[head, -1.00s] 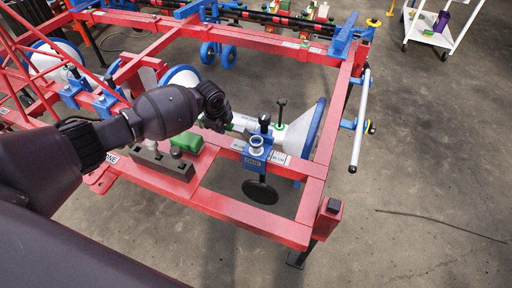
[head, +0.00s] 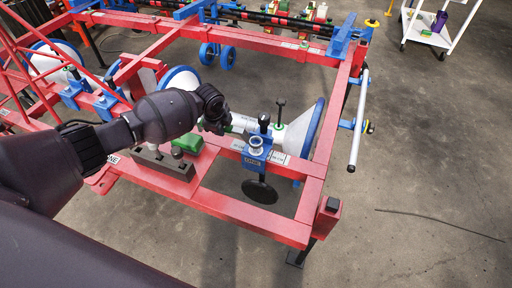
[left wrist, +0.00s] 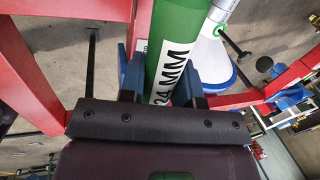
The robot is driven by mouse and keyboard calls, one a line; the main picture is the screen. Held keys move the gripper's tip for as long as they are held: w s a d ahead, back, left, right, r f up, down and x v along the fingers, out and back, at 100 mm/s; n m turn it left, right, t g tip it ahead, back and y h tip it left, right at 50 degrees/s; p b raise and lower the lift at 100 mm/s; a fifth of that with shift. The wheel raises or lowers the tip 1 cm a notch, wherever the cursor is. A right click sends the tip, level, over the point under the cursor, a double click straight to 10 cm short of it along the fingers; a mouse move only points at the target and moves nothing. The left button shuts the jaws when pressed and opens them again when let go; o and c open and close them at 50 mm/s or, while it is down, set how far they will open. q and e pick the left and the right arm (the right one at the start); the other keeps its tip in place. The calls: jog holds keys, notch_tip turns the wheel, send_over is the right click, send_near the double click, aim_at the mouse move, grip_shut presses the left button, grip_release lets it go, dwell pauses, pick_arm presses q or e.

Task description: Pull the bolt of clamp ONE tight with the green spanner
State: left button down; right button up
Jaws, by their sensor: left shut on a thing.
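The green spanner shows in the left wrist view as a thick green handle (left wrist: 170,45) marked "24 MM". My left gripper (left wrist: 160,88) is shut on this handle; it also shows in the head view (head: 218,122). The clamp carries a silver ring-like part (head: 256,143) and a black-topped upright (head: 264,122). I cannot tell whether the spanner head sits on a bolt. The clamp's number is not readable. My right gripper is out of view.
A green block (head: 188,143) and a dark grey holder (head: 160,163) rest on the red frame (head: 240,217) beside my left arm. A white cone with a blue rim (head: 303,133) stands right of the clamp. The concrete floor (head: 420,190) at right is mostly clear.

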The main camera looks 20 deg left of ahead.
pick_arm(q)
jog(key=shift+f+b, duration=0.3)
jog(key=shift+f, duration=0.55)
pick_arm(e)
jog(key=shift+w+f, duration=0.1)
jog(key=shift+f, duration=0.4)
pick_arm(q)
jog(key=shift+f, duration=0.25)
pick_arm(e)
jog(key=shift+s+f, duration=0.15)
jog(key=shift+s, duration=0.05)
pick_arm(q)
jog(key=shift+f, duration=0.3)
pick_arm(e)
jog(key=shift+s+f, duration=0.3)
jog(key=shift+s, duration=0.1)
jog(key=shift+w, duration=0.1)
